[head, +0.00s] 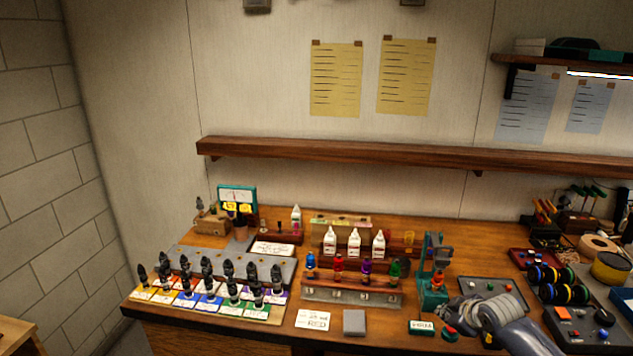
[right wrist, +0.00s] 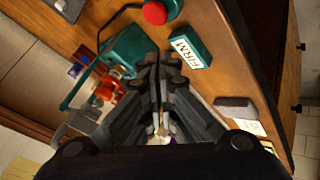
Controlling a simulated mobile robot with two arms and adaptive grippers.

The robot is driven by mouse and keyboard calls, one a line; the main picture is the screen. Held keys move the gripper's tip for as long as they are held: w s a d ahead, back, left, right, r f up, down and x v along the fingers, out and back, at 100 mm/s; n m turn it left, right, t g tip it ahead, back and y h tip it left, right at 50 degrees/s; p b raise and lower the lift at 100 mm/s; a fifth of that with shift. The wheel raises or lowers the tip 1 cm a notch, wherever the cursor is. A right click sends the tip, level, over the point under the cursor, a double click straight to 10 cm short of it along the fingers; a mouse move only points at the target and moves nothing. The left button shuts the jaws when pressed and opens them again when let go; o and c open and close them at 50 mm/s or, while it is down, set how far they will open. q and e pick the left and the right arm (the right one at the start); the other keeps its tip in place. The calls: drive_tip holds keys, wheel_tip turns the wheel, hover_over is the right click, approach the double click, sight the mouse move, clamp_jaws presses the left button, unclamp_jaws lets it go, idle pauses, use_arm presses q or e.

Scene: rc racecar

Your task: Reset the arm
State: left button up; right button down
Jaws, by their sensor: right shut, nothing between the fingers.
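My right arm comes in from the lower right in the head view. Its grey gripper (head: 462,313) is over the front right part of the workbench, just right of a teal press-like device (head: 431,285). In the right wrist view the two dark fingers (right wrist: 162,75) are together, with nothing held between them. Beyond the fingers are the teal device (right wrist: 128,58) with an orange part, a small teal sign block (right wrist: 188,52) and a red button (right wrist: 156,12). My left gripper is not in view.
The wooden workbench (head: 275,327) is crowded. Black-topped pieces stand on coloured cards (head: 205,300) at left. A rack (head: 350,292) holds several coloured bottles. A grey block (head: 354,322) lies at the front. Black wheels (head: 560,283) sit at right. A wooden shelf (head: 390,156) crosses the wall.

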drive_tip(key=s+a+f+g, duration=0.1)
drive_tip(key=s+a+f, duration=0.2)
drive_tip(key=s+a, duration=0.35)
drive_tip(key=s+a+f+m+g+y, duration=0.1)
drive_tip(key=s+a+f, duration=0.2)
drive_tip(key=s+a, duration=0.35)
drive_tip(key=s+a+f+g, duration=0.1)
drive_tip(key=s+a+f, duration=0.2)
drive_tip(key=s+a, duration=0.3)
drive_tip(key=s+r+m+g+h, duration=0.1)
drive_tip(key=s+r+m, duration=0.15)
drive_tip(key=s, duration=0.85)
drive_tip(key=s+r+m+g, duration=0.15)
drive_tip(key=s+m, duration=0.25)
drive_tip(key=s, duration=0.7)
wheel_tip(320, 180, down, 30)
drive_tip(key=b, duration=0.5)
drive_tip(key=s+d+f+g+b, duration=0.1)
drive_tip(key=s+d+f+b, duration=0.1)
drive_tip(key=s+f, duration=0.7)
drive_tip(key=s+d+f+n+g+b, duration=0.1)
drive_tip(key=s+f+b, duration=0.1)
drive_tip(key=s+f, duration=0.7)
wheel_tip(320, 180, down, 3)
drive_tip(key=shift+d+f, duration=0.2)
drive_tip(key=shift+d, duration=0.15)
